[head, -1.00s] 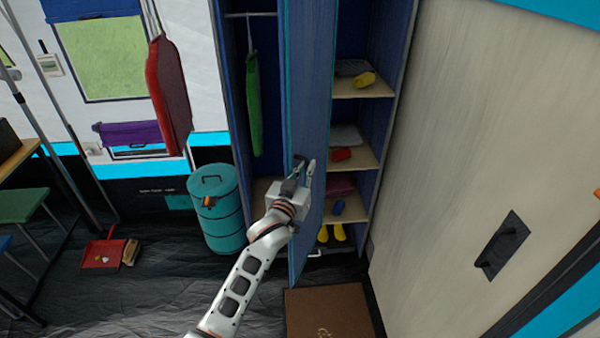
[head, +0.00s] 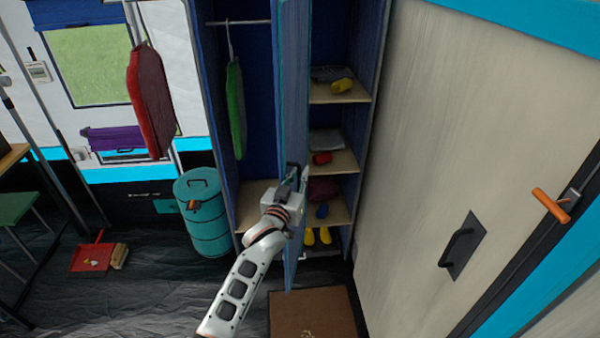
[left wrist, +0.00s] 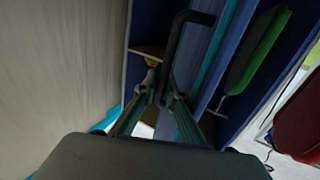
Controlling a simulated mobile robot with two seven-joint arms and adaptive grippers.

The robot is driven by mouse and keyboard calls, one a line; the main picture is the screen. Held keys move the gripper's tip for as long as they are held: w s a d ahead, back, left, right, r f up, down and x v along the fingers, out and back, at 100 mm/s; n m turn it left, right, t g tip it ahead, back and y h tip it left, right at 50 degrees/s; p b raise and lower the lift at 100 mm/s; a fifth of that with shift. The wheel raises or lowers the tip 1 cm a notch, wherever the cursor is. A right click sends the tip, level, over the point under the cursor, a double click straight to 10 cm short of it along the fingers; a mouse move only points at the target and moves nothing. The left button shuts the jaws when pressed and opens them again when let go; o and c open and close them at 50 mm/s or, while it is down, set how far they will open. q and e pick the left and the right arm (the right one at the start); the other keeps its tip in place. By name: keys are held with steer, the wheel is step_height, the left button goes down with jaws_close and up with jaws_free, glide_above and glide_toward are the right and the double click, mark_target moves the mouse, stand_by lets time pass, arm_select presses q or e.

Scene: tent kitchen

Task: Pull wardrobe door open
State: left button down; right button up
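The blue wardrobe door (head: 293,90) stands well open and shows almost edge-on in the head view, between the hanging side and the shelf side of the wardrobe. It also shows in the left wrist view (left wrist: 215,60). Its dark bar handle (left wrist: 184,22) runs down between my left fingertips. My left gripper (head: 298,178) is at the handle, and in the left wrist view its fingers (left wrist: 162,92) close in on the bar from both sides. The exact contact is partly hidden. My right gripper is not in view.
A teal canister (head: 203,225) stands left of the wardrobe. A brown mat or box (head: 312,315) lies on the floor below the door. A pale panel with a dark handle (head: 460,245) rises close at right. The dark floor at front left is mostly clear.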

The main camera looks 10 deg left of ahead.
arm_select(q)
steer(key=shift+s+d+r+h, duration=0.1)
steer(key=shift+d+r+h, duration=0.05)
steer(key=shift+d, duration=0.6)
steer(key=shift+s+d+r+h, duration=0.1)
steer(key=shift+d+r+h, duration=0.05)
steer(key=shift+d, duration=0.55)
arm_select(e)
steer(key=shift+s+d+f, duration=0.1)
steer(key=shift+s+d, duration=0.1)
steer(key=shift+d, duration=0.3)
arm_select(q)
steer(key=shift+r, duration=0.1)
steer(key=c, duration=2.5)
jaws_free()
steer(key=shift+w, duration=0.1)
steer(key=shift+d, duration=0.15)
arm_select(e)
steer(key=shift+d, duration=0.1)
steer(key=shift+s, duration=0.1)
arm_select(q)
steer(key=v, duration=1.2)
steer(key=shift+a+f, duration=0.2)
steer(key=shift+f, duration=0.15)
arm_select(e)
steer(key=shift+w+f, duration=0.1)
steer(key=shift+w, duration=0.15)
